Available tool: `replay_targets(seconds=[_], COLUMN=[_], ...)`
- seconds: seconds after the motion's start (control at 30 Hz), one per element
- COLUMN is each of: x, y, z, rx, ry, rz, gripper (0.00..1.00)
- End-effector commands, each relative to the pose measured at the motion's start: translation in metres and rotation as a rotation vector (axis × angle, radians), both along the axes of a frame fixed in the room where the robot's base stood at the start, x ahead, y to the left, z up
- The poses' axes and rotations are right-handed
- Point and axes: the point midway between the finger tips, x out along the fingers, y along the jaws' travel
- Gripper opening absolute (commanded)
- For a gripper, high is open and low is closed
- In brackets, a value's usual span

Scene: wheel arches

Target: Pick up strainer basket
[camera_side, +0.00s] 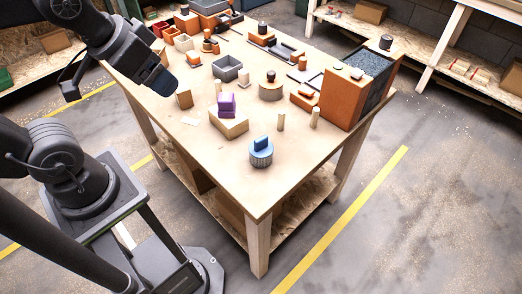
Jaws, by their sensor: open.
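A round piece with a light blue top, a raised blue grip and a grey textured side (261,153) stands upright near the front corner of the wooden table. It looks most like the strainer basket, though I cannot be sure at this size. My gripper (120,87) is at the upper left, above the table's left edge. It is open, with nothing seen between its jaws. It is well apart from the blue-topped piece, up and to the left of it.
A purple piece (227,104) sits on a wooden block (229,123) behind the blue-topped piece. Wooden pegs (281,121) stand nearby. A tall orange box (343,98) is at the right edge. A grey bin (227,68) and several orange parts fill the back. The table's front corner is clear.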

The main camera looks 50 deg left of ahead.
Motion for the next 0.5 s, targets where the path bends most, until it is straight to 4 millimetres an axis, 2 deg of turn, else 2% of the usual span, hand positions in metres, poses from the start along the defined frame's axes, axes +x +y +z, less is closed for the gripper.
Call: replay_targets(seconds=[0.17, 0.37, 0.5], x=[0.019, 0.071, 0.111], y=[-0.005, -0.021, -0.036], z=[0.002, -0.006, -0.025], rx=[-0.067, -0.214, -0.288], ry=[0.054, 0.190, 0.279], rz=[0.114, 0.454, 0.728], gripper=[0.72, 0.72, 0.72])
